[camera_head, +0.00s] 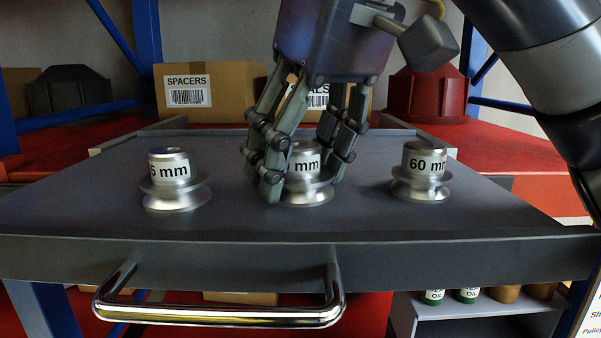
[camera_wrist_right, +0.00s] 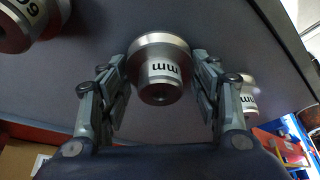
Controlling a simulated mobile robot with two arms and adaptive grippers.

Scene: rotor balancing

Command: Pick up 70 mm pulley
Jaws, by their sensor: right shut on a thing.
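Three silver pulleys stand upright on a grey drawer tray (camera_head: 120,225). The middle pulley (camera_head: 307,190) shows only "mm"; its number is hidden behind a finger. My right gripper (camera_head: 304,178) comes down from above, with its fingers shut on the middle pulley's sides. In the right wrist view, the middle pulley (camera_wrist_right: 160,68) sits between the fingers of the right gripper (camera_wrist_right: 161,85). The left pulley (camera_head: 172,180) has a partly cut label reading "5 mm". The right pulley (camera_head: 423,172) reads "60 mm". My left gripper is not in view.
A cardboard box labelled SPACERS (camera_head: 213,92) and another box partly hidden by my gripper stand behind the tray. A chrome handle (camera_head: 220,316) runs along the tray's front. Small bottles (camera_head: 467,295) sit on a lower shelf. The tray between the pulleys is bare.

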